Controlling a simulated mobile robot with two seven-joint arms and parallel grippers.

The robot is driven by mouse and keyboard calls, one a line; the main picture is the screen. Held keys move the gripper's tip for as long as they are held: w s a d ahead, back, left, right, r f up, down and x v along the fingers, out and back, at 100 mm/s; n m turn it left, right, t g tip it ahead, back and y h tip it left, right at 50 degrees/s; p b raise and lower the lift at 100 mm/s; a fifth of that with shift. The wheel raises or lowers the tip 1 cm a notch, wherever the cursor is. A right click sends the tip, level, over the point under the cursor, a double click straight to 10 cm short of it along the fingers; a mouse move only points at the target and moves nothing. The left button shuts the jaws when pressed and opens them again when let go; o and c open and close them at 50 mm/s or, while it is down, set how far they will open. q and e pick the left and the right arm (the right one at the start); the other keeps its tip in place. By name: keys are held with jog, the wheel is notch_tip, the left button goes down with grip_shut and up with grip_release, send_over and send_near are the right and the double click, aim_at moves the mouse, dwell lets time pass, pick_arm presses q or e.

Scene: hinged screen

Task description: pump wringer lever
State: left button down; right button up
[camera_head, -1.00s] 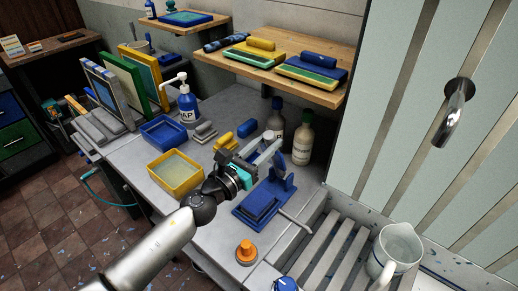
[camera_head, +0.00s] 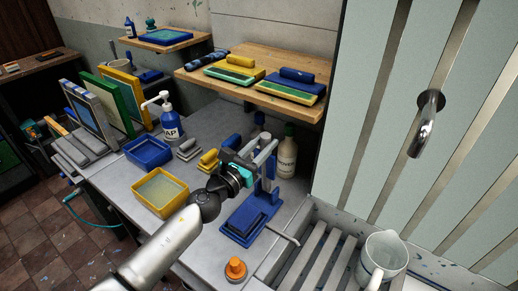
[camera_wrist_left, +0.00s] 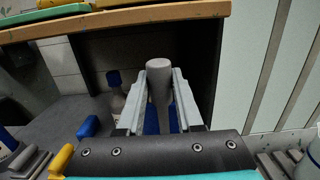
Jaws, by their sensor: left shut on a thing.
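The blue wringer (camera_head: 250,218) stands on the grey counter, right of centre in the head view, with a flat base and an upright part behind. My left gripper (camera_head: 264,150) is above it. In the left wrist view, the gripper (camera_wrist_left: 160,92) is shut on the grey rounded lever (camera_wrist_left: 159,76), which stands up between its two fingers. A blue part shows behind and below the fingers. In the head view the fingers mostly hide the lever. My right gripper is in neither view.
A yellow tray (camera_head: 160,194) and a blue tray (camera_head: 148,152) lie left of my arm. A soap pump bottle (camera_head: 169,124) and a pale bottle (camera_head: 287,157) stand behind. A wooden shelf (camera_head: 250,91) hangs above. A slatted sink (camera_head: 315,255) and jug (camera_head: 381,262) are right.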

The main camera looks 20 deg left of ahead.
pick_arm(q)
jog(key=f+b+v, duration=0.1)
jog(key=b+v, duration=0.1)
jog(key=v, duration=0.5)
jog(key=shift+f, duration=0.25)
dwell(0.3)
jog(key=s+a+f+b, duration=0.2)
jog(key=s+f+b, duration=0.2)
jog(key=s+b, duration=0.1)
jog(key=shift+s+f+b, duration=0.25)
jog(key=shift+b, duration=0.3)
